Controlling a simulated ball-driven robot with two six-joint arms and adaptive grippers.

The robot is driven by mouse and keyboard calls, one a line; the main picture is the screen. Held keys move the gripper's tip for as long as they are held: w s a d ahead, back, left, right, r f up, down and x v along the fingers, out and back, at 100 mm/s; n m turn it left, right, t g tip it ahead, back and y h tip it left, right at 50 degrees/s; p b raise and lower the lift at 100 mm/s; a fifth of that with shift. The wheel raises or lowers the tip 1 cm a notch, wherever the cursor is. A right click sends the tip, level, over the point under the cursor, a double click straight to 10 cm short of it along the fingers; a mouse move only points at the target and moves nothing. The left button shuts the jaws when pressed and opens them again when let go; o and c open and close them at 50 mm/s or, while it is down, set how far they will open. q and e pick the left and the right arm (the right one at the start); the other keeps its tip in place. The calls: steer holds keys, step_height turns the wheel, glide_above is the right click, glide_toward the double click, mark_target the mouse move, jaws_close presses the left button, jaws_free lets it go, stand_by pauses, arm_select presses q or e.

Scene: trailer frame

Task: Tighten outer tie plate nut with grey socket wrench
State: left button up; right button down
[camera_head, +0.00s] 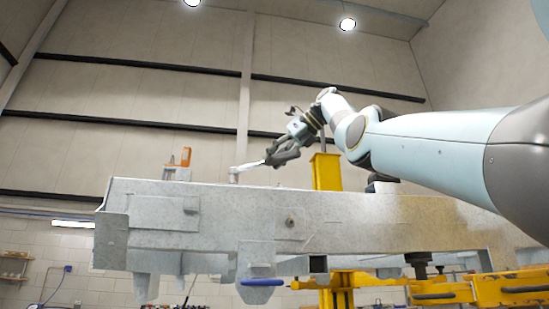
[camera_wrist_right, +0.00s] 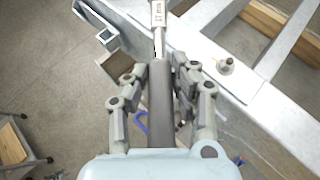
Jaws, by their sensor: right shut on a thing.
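My right gripper (camera_head: 276,158) comes in from the right above the trailer frame and is shut on the grey socket wrench. The wrench (camera_head: 250,165) points left, and its far end is close to the top edge of the frame. In the right wrist view the fingers (camera_wrist_right: 160,75) close around the dark handle, and the bright shaft (camera_wrist_right: 158,15) carries size lettering. The wrench's far end is outside that view. A stud with a nut (camera_wrist_right: 226,66) stands on the metal to the right of the wrench. I cannot tell whether the socket touches any nut. My left gripper is not in view.
The grey trailer frame (camera_head: 360,222) spans the view, held by yellow stands (camera_head: 327,172). An orange tool (camera_head: 186,156) stands on the frame at left. A blue-handled part (camera_head: 262,282) hangs below.

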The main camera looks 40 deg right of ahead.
steer(key=shift+r, duration=0.25)
steer(key=shift+r+p, duration=0.2)
steer(key=shift+p, duration=0.1)
steer(key=shift+r, duration=0.1)
steer(key=shift+s+r+p, duration=0.15)
steer(key=shift+r+p, duration=0.15)
steer(key=shift+r+p, duration=0.25)
steer(key=shift+p, duration=0.05)
stand_by(0.4)
step_height(320, 180, up, 4)
steer(key=p, duration=0.4)
steer(key=shift+r, duration=0.1)
